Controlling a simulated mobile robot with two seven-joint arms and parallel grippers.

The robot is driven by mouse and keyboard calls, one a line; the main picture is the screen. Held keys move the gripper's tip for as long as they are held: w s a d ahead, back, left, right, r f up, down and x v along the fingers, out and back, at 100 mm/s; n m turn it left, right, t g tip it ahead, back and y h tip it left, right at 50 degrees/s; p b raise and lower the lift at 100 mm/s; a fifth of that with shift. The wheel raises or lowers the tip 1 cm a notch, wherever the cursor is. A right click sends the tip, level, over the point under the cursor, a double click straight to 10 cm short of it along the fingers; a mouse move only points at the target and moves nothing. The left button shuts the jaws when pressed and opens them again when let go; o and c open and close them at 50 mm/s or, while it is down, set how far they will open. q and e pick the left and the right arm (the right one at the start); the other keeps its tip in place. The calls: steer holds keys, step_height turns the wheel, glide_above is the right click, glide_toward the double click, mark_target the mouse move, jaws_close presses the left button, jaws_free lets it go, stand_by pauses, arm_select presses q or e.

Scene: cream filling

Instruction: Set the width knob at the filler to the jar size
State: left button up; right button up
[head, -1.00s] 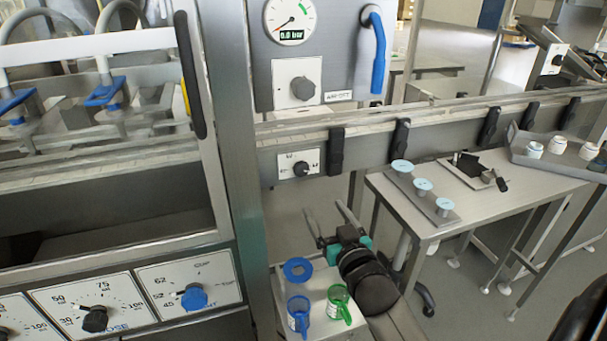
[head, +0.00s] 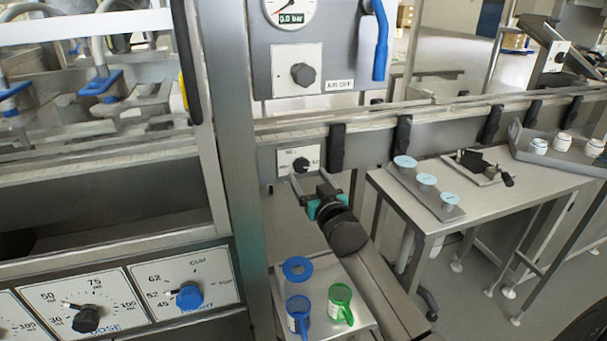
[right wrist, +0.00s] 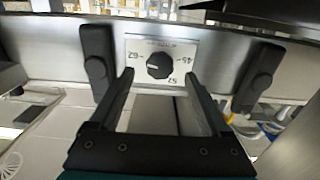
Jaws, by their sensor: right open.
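The width knob (head: 301,164) is a small black knob on a white plate on the grey conveyor rail. It also shows in the right wrist view (right wrist: 159,65), where the plate reads 62, 52 and 45. I cannot tell which mark it points at. My right gripper (head: 311,182) is open and empty, just in front of and below the plate. In the right wrist view its two fingers (right wrist: 158,77) reach toward the plate, with the knob between their tips in the picture. I cannot tell whether they touch it. My left gripper is not in view.
Black brackets (head: 337,149) stand on the rail beside the plate. Above is a panel with an air knob (head: 303,74). A small stand below holds blue (head: 298,312) and green cups (head: 341,303). White jars (head: 563,145) sit in a tray at right.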

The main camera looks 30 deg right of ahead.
mark_target(302, 168)
steer(key=b+x, duration=0.1)
steer(key=x, duration=0.2)
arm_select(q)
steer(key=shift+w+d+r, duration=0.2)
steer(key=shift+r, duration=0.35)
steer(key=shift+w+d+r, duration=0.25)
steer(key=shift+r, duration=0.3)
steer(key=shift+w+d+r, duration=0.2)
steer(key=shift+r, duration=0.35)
arm_select(e)
steer(key=shift+w+d, duration=0.15)
steer(key=shift+w, duration=0.55)
steer(key=shift+c, duration=0.4)
jaws_close()
